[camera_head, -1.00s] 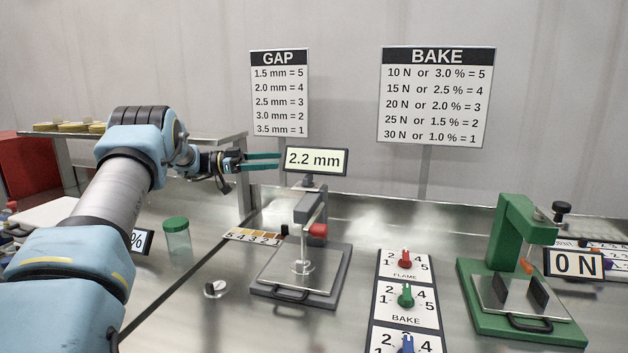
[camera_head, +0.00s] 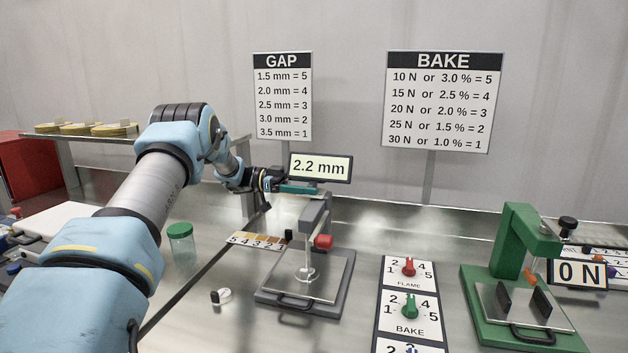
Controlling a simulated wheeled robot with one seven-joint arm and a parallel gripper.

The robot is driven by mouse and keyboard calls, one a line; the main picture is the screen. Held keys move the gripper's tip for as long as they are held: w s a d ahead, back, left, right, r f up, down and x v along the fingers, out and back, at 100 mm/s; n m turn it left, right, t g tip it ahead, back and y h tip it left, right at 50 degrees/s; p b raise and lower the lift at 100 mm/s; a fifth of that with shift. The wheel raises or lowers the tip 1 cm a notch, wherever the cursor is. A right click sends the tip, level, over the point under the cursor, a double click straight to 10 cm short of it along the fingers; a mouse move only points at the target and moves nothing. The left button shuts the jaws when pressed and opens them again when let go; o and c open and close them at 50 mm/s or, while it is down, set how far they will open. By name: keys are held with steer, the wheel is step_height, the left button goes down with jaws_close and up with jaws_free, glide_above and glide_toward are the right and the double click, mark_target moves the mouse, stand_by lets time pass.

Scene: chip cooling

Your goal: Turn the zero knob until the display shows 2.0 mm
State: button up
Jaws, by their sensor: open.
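The thickness gauge (camera_head: 330,287) stands on the steel bench on a grey base. Its display (camera_head: 320,168) reads 2.2 mm. A red knob (camera_head: 323,242) sits on the front right of its column, and a small black knob (camera_head: 289,236) shows at its left; no label tells which is the zero knob. My gripper (camera_head: 308,188) is open, with teal fingers just below the display and above the gauge head, apart from both knobs. The fingers overlap in this view, so the gap between them is hidden. Nothing shows between them.
A green press (camera_head: 515,240) reading 0 N stands at the right. The FLAME and BAKE dial panel (camera_head: 384,300) lies between it and the gauge. A green-lidded jar (camera_head: 182,245), a colour strip (camera_head: 257,240) and a small white-and-black piece (camera_head: 221,296) are left of the gauge.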

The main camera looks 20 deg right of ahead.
steer(key=shift+s+d, duration=0.3)
steer(key=shift+d, duration=0.05)
steer(key=shift+c, duration=0.2)
steer(key=c, duration=1.3)
steer(key=shift+f+b, duration=0.15)
steer(key=shift+b, duration=0.15)
